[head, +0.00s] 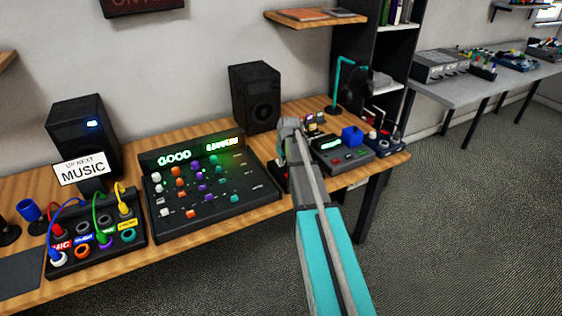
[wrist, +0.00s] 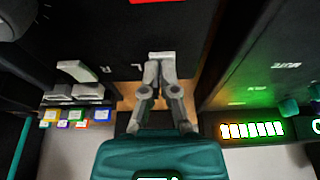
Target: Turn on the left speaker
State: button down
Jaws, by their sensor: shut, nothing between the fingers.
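The left speaker (head: 85,135) is a black box at the left back of the wooden desk, behind a sign reading "UP NEXT MUSIC". A blue-white light glows on its upper front. The other speaker (head: 255,97) is black, stands behind the mixer and shows no light. My arm reaches from the lower right to the desk, right of the mixer, away from the left speaker. In the wrist view my gripper (wrist: 161,60) is shut and empty, close over dark equipment. In the head view the fingertips are hard to make out.
The mixer (head: 212,191) has coloured knobs and a lit green display reading "GOOD". A patch box (head: 100,240) with blue, green and yellow cables sits at the left. A dark console (head: 342,151) with a blue block is right of my arm. Open carpet lies in front.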

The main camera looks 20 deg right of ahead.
jog(key=shift+w+a+r+p, duration=0.15)
jog(key=shift+w+r+p, duration=0.25)
jog(key=shift+w, duration=0.25)
jog(key=shift+r, duration=0.1)
jog(key=p+v, duration=0.4)
jog(key=shift+w+a+r, duration=0.1)
jog(key=shift+w, duration=0.25)
jog(key=s+p+v, duration=0.1)
jog(key=p+v, duration=0.7)
jog(key=v, duration=0.1)
jog(key=shift+s+p, duration=0.35)
jog(key=shift+s, duration=0.15)
dwell(0.5)
jog(key=s+a+g, duration=0.3)
jog(key=s+a, duration=1.6)
jog(key=s, duration=0.3)
jog(key=shift+s+a+f+m, duration=0.3)
jog(key=shift+a+f+m, duration=0.1)
